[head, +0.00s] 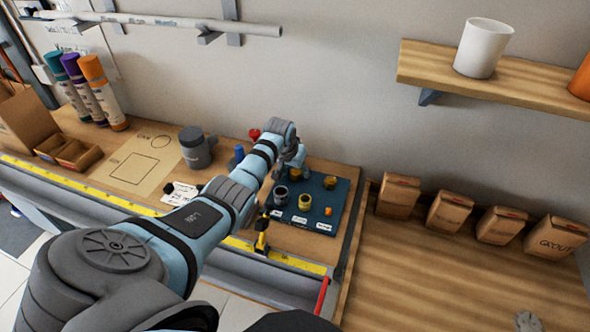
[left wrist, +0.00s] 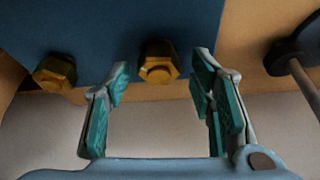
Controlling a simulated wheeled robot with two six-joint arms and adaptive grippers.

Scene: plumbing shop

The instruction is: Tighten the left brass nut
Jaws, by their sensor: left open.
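A dark blue board (head: 322,190) lies on the bench and carries brass nuts. The left brass nut (head: 295,174) is close beside my left gripper (head: 298,158) in the head view, partly covered by it. The right brass nut (head: 330,182) stands clear. In the left wrist view, which looks turned around, one brass nut (left wrist: 158,62) sits between the open fingertips of my left gripper (left wrist: 163,72), with gaps at both sides. The other brass nut (left wrist: 55,73) is outside the fingers at the left. My right gripper is not in view.
The board also holds a grey ring fitting (head: 281,194), a brass ring fitting (head: 305,202) and a small orange piece (head: 328,211). A grey mug-like container (head: 196,148) stands left of my arm. Several cardboard boxes (head: 398,195) stand right of the board.

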